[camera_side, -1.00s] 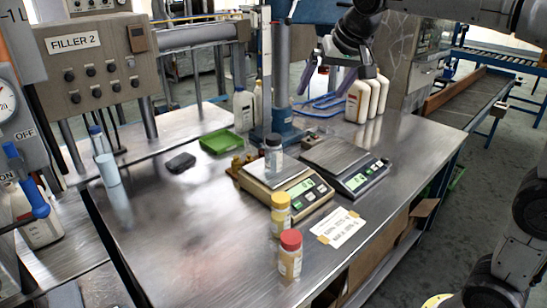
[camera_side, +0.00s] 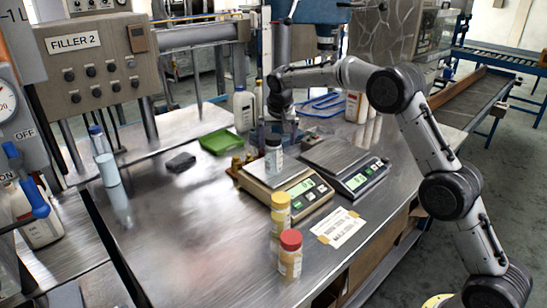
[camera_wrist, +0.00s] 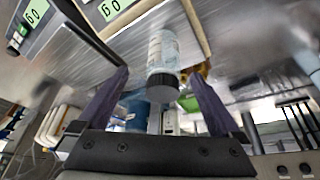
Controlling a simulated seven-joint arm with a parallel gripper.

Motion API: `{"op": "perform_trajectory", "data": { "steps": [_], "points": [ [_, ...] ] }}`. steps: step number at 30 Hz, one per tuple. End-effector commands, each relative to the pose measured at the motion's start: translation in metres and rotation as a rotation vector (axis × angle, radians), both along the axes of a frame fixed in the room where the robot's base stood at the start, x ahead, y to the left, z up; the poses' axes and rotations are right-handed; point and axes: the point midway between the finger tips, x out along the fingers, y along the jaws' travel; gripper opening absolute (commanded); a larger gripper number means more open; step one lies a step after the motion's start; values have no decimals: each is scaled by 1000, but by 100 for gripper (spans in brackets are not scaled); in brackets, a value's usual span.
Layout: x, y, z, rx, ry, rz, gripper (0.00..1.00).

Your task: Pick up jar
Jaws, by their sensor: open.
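A clear jar with a dark lid and a label (camera_side: 273,159) stands upright on the pan of the left scale (camera_side: 257,178). In the wrist view, the open gripper (camera_wrist: 160,74) has a purple-grey finger on each side of the jar (camera_wrist: 164,48), with gaps beside the lid. The picture is inverted there, lid down. I cannot tell how far the fingertips reach past the jar.
A second scale (camera_side: 357,182) stands to the right. A yellow-lidded jar (camera_side: 280,216) and a red-lidded jar (camera_side: 290,256) stand in front. A blue column (camera_side: 278,80), green tray (camera_side: 221,141) and white bottles (camera_side: 357,106) are behind. The left front table is clear.

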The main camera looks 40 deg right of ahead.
Motion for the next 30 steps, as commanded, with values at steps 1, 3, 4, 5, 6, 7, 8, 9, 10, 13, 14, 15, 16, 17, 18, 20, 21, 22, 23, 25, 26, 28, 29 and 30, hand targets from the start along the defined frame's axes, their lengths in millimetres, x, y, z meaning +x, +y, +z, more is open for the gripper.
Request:
{"op": "perform_trajectory", "data": {
  "steps": [1,3,4,5,6,7,8,9,10,13,14,15,16,17,18,20,21,22,23,25,26,28,29,30],
  "points": [
    [2,-3,-10,1,3,-2,100],
    [6,-5,-20,0,1,-1,100],
    [8,-6,-24,0,2,0,100],
    [9,-7,-27,0,1,0,100],
    [10,-8,-30,0,0,0,100],
    [11,-8,-32,0,-1,0,100],
    [12,-8,-34,0,-1,0,100],
    [12,-9,-36,0,-1,0,100],
    [13,-9,-37,-1,-1,0,100],
    [16,-10,-44,1,1,0,100],
    [17,-10,-48,0,2,1,100],
    [20,-10,-54,0,2,1,100],
    [22,-11,-58,0,2,1,100],
    [24,-11,-62,0,2,1,100],
    [27,-11,-67,0,1,1,100],
    [29,-14,-74,0,2,1,100],
    [30,-15,-77,0,0,0,100],
    [31,-15,-80,-1,-1,0,100],
    [32,-16,-82,-1,-1,1,100],
    [33,-16,-84,-1,-1,1,100],
    [33,-16,-84,0,-2,0,100],
    [33,-17,-84,0,-2,0,100],
    [33,-16,-84,0,-2,0,100],
    [33,-16,-84,0,-2,0,100]
  ]
}}
